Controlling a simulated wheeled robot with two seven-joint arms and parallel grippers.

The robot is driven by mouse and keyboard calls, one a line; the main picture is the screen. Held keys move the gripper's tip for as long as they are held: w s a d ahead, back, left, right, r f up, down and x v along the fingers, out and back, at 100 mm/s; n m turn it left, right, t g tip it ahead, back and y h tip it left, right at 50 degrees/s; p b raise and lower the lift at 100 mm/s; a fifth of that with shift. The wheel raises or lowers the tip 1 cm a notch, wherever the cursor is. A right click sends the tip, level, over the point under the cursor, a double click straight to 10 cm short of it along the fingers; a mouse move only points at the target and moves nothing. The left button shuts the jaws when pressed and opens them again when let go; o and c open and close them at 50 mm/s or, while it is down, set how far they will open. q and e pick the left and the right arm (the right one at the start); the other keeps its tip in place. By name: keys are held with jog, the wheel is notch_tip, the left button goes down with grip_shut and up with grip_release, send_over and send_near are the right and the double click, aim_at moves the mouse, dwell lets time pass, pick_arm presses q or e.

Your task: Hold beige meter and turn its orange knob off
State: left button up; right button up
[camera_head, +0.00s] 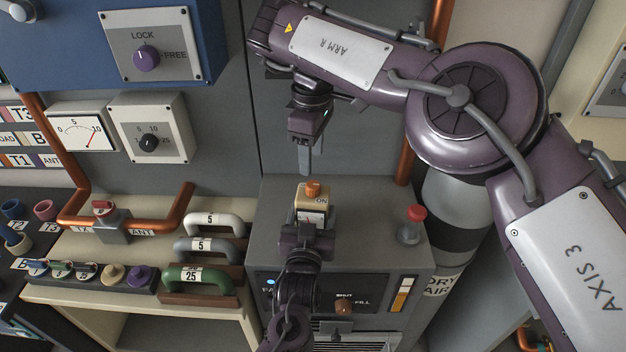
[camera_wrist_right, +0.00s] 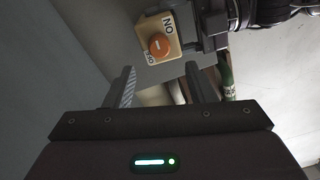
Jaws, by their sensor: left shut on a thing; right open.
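The beige meter (camera_head: 312,204) is held over the top of the grey cabinet in the head view; its orange knob (camera_head: 313,188) is on its upper side, by an ON label. My left gripper (camera_head: 309,226) is shut on the meter from below in the picture. The right wrist view shows the beige meter (camera_wrist_right: 173,22), the orange knob (camera_wrist_right: 160,46) with a pale mark, and my left gripper (camera_wrist_right: 212,30) to the right. My right gripper (camera_head: 305,160) is open and empty above the knob in the head view. Its two fingers (camera_wrist_right: 159,82) point towards the knob, apart from it.
The grey cabinet (camera_head: 365,212) carries a red-topped button (camera_head: 411,225) to the right. A bench on the left has white (camera_head: 213,221), grey and green handles (camera_head: 200,280). Wall panels with dials and a copper pipe (camera_head: 178,210) stand at left.

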aim_at(313, 184)
notch_tip(313, 184, down, 8)
jog(key=shift+d+r, duration=0.1)
jog(key=shift+r, duration=0.15)
jog(key=c, duration=1)
